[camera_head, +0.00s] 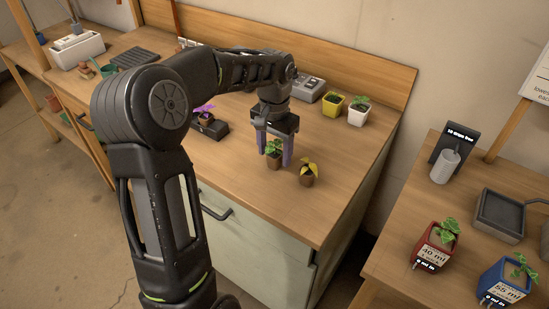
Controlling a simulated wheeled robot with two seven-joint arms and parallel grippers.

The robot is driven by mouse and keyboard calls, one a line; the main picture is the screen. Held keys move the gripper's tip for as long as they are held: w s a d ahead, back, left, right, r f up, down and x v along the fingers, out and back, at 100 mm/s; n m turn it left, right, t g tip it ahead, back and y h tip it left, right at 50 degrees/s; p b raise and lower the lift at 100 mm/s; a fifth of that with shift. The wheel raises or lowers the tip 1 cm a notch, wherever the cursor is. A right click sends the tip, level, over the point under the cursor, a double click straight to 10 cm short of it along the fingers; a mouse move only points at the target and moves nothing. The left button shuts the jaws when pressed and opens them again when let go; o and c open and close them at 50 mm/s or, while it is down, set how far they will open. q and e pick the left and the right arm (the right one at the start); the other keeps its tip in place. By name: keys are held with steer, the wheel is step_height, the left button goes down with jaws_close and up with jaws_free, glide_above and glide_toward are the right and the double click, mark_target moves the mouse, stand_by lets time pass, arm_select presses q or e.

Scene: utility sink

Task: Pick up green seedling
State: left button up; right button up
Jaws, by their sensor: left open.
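The green seedling (274,161) stands upright in a small brown pot on the wooden counter, near its front edge. My left gripper (274,152) points straight down over it. Its two purple fingers are open, one on each side of the seedling, and I cannot tell whether they touch it. A yellow-leaved seedling (307,179) in a similar brown pot stands just to the right. A purple-leaved seedling (205,118) in a dark holder is to the left, close to my arm. My right gripper is not in view.
A yellow pot (333,106), a white pot (358,115) and a grey device (309,88) stand along the counter's back. A second table at right holds a red pot (434,251), a blue pot (502,285) and a dark tray (498,216).

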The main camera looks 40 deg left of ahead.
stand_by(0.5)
arm_select(q)
jaws_close()
stand_by(0.4)
